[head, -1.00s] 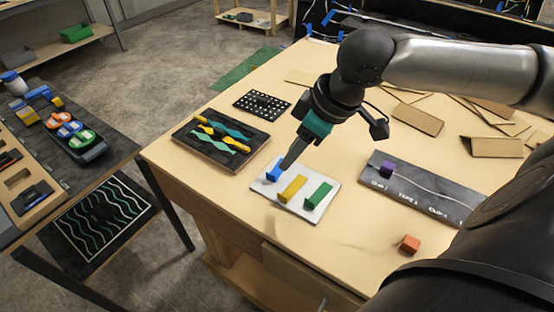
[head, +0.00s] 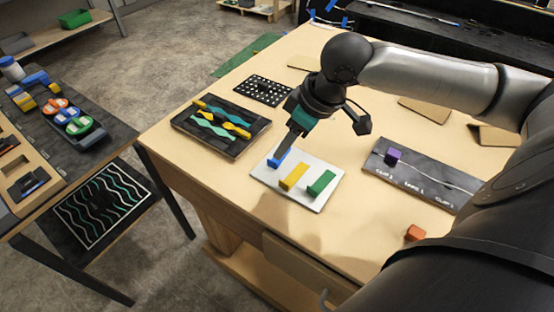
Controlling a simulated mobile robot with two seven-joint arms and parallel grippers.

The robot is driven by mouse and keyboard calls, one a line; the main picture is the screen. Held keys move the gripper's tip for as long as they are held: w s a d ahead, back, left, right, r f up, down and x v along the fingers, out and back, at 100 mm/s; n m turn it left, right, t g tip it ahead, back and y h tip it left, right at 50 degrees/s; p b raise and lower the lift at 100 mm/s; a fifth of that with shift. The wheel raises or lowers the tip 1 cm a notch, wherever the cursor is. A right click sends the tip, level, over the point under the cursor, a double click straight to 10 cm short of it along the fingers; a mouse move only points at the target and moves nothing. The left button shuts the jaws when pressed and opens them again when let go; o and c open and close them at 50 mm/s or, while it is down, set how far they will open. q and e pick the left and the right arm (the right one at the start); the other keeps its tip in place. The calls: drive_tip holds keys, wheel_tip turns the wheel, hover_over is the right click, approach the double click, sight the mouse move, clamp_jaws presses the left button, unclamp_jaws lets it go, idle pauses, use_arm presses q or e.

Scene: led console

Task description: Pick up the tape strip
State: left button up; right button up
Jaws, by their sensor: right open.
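A white plate (head: 316,207) lies on the wooden table and carries three small coloured strips: a blue strip (head: 276,161), a yellow strip (head: 293,177) and a green strip (head: 321,183). Which one is the tape strip, I cannot tell. My right gripper (head: 281,156) points down at the blue strip at the plate's far left end, with its dark fingers covering part of it. It is open; whether the fingers touch the strip is hidden. My left gripper is not in view.
A dark tray (head: 198,148) with wavy coloured strips and a white-dotted black panel (head: 264,90) lie left of and beyond the plate. A dark board (head: 430,186) bearing a purple block (head: 392,156) lies right. An orange block (head: 415,233) sits near the front edge.

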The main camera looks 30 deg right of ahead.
sight(275, 161)
drive_tip(key=b+x, duration=0.1)
drive_tip(key=x, duration=0.5)
drive_tip(key=shift+f, duration=0.3)
clamp_jaws()
idle(1.2)
